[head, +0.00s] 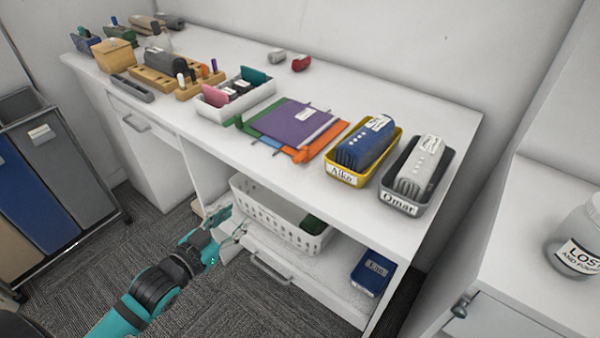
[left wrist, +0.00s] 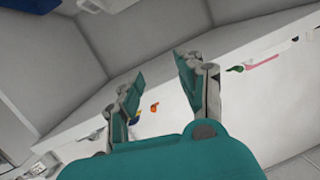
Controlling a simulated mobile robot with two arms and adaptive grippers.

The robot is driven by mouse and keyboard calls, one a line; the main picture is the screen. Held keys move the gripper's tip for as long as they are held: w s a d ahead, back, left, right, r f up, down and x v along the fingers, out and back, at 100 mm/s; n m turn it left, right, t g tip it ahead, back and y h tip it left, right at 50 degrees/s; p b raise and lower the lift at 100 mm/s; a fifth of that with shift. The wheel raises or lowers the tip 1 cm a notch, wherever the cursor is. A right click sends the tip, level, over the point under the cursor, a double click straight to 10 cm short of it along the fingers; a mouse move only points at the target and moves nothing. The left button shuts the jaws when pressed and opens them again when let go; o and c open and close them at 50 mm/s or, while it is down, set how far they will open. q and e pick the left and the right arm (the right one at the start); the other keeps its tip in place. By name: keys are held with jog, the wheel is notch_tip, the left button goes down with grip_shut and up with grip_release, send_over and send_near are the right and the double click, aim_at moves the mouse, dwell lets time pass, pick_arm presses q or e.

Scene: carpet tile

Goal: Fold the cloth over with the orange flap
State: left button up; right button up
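A flat layered cloth-like piece (head: 294,122) lies on the white desk. Its top is purple with a small white label, and green, blue and orange parts stick out at its edges. The orange flap (head: 326,143) lies at its right side, pointing away from the purple middle. A small orange tab (left wrist: 154,106) shows between my fingers in the left wrist view. My left gripper (head: 232,222) is open and empty, in front of the desk and below its top, apart from the cloth. It also shows in the left wrist view (left wrist: 158,75). My right gripper is not in view.
A yellow tray (head: 347,178) and a grey tray (head: 403,205), each holding a bundle, stand right of the cloth. A white tray (head: 215,112) stands left. A white basket (head: 265,222) sits on the shelf beneath the desktop, near my gripper. The desk front edge is clear.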

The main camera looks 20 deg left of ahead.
pick_arm(q)
jog(key=s+d+r+m+t+h+b, duration=0.1)
jog(key=s+d+r+m+h, duration=0.15)
jog(key=d+r, duration=0.45)
jog(key=p, duration=0.1)
send_near(299, 155)
jog(key=shift+n+t+h, duration=0.25)
jog(key=shift+t, duration=0.05)
jog(key=x, duration=0.3)
jog(key=f+x, duration=0.1)
jog(key=x, duration=0.6)
jog(key=shift+w+f, duration=0.1)
jog(key=shift+f, duration=0.05)
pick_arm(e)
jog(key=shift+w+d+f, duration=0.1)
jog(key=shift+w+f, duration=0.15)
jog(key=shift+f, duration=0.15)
pick_arm(q)
jog(key=shift+f, duration=0.1)
grip_shut()
